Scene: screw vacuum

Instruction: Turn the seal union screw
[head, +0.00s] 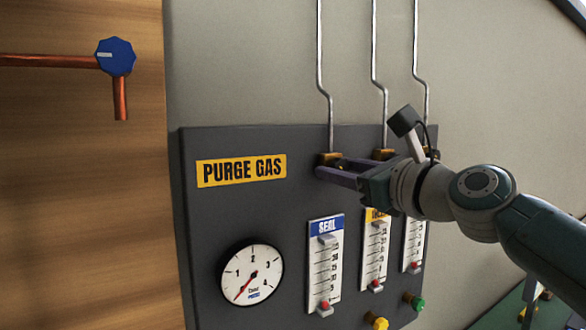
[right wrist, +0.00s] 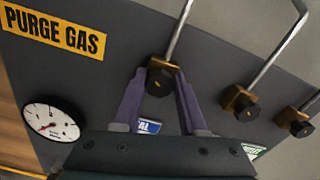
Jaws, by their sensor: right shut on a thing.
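The seal union screw (right wrist: 159,80) is a dark knob on a brass fitting at the foot of the leftmost pipe, above the seal flowmeter (head: 325,265) with its blue label. My right gripper (head: 325,172) reaches in from the right in the head view. In the right wrist view its two purple fingers (right wrist: 160,85) stand on either side of the dark knob and are shut on it. In the head view the fingers and wrist partly hide the fitting. My left gripper is not in view.
Two more brass fittings (right wrist: 240,102) (right wrist: 296,120) with pipes sit to the right on the dark panel (head: 215,225). A round gauge (head: 252,274), yellow (head: 376,321) and green (head: 414,301) knobs are lower down. A blue valve (head: 116,56) is at the upper left.

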